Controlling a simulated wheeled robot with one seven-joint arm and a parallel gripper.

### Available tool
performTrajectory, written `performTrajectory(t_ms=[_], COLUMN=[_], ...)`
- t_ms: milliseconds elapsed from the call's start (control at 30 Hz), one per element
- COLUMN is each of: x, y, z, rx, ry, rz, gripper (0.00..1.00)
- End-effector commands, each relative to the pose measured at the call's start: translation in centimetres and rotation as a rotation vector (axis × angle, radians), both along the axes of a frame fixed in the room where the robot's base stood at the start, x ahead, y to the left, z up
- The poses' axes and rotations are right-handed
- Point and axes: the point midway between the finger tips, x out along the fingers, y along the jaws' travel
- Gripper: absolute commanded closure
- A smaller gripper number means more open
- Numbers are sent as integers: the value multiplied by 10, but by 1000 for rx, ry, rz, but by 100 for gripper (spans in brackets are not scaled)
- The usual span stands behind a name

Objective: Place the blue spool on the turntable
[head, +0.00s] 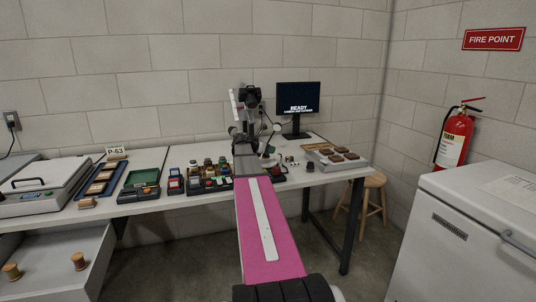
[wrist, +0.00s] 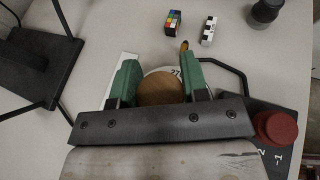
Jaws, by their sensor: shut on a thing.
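My gripper (wrist: 160,76) points down over the table, its two green fingers shut on a round wooden piece (wrist: 160,91). This looks like the end of the spool. No blue shows, so its colour is hidden from above. A pale disc (wrist: 161,70) with dark figures, perhaps the turntable, shows just beyond the wooden end, partly covered by it. I cannot tell whether the spool touches the disc. In the head view my arm hides the spool and most of the spot under the gripper.
A red knob (wrist: 275,130) on a black panel lies close right of the gripper. A colour cube (wrist: 172,19), a checkered block (wrist: 209,31) and a black cylinder (wrist: 265,11) stand beyond. The monitor (head: 298,100) stands behind.

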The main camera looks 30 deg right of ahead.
Motion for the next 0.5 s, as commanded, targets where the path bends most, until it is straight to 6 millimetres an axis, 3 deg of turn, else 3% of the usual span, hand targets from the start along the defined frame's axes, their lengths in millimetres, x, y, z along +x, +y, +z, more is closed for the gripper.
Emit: performTrajectory(t_ms=[167, 500], x=[0, 0], y=[0, 0], z=[-21, -23], rx=[0, 0], ry=[1, 0], rz=[-1, -1], gripper=[82, 82])
